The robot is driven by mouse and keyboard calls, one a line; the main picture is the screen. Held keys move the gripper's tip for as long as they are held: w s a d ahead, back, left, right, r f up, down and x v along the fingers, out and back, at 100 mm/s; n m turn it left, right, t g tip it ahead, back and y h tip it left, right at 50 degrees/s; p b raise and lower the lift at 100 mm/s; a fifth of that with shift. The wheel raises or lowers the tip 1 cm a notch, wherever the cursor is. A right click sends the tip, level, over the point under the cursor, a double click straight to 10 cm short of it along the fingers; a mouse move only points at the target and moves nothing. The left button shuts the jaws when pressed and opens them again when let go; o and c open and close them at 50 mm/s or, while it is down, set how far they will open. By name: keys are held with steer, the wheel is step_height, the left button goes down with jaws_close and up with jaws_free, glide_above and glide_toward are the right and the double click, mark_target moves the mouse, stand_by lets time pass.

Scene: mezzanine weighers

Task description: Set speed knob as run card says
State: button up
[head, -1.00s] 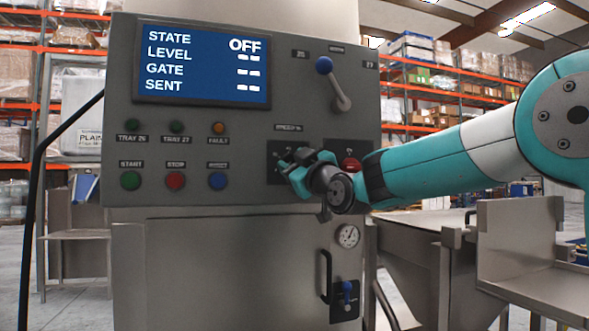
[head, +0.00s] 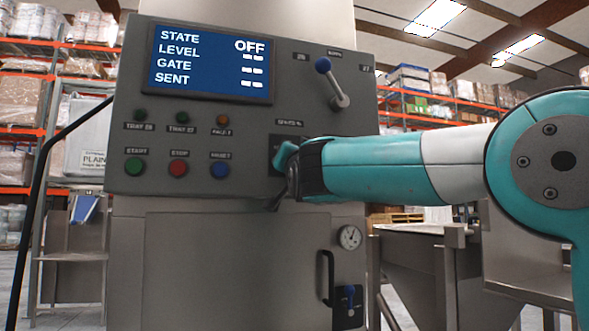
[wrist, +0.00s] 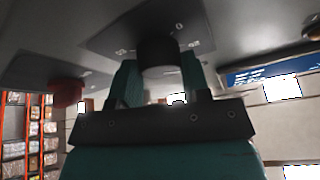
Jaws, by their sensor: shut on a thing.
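The speed knob (wrist: 160,52) is a dark round knob on a dark dial plate (wrist: 110,38) with small white marks, too blurred to read. In the wrist view the teal fingers of my gripper (wrist: 160,78) stand on both sides of the knob and are shut on it. In the head view my gripper (head: 284,160) is against the panel (head: 230,120) and hides the knob; only the left part of the dial plate shows. The screen (head: 210,62) reads STATE OFF, with dashes for LEVEL, GATE and SENT. I cannot make out a run card.
Green, red and blue buttons (head: 179,168) lie left of my gripper. A blue-tipped lever (head: 330,80) is above it. A red button (wrist: 67,93) sits beside the knob in the wrist view.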

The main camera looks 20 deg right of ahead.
steer(key=m+g+h, duration=0.1)
steer(key=m+h, duration=0.1)
steer(key=m, duration=0.3)
steer(key=m+g+h, duration=0.1)
steer(key=m+g, duration=0.1)
steer(key=m, duration=0.3)
steer(key=m+g+h, duration=0.1)
steer(key=m+h, duration=0.1)
steer(key=m, duration=0.3)
steer(key=shift+a+r+g+h+b, duration=0.15)
steer(key=shift+a+g+h+b, duration=0.1)
steer(key=shift+g+h+b, duration=0.05)
steer(key=o, duration=0.9)
steer(key=b+v, duration=0.3)
steer(key=v, duration=1.4)
steer(key=shift+s+a+r, duration=0.1)
steer(key=shift+s+r, duration=0.05)
steer(key=shift+s, duration=0.05)
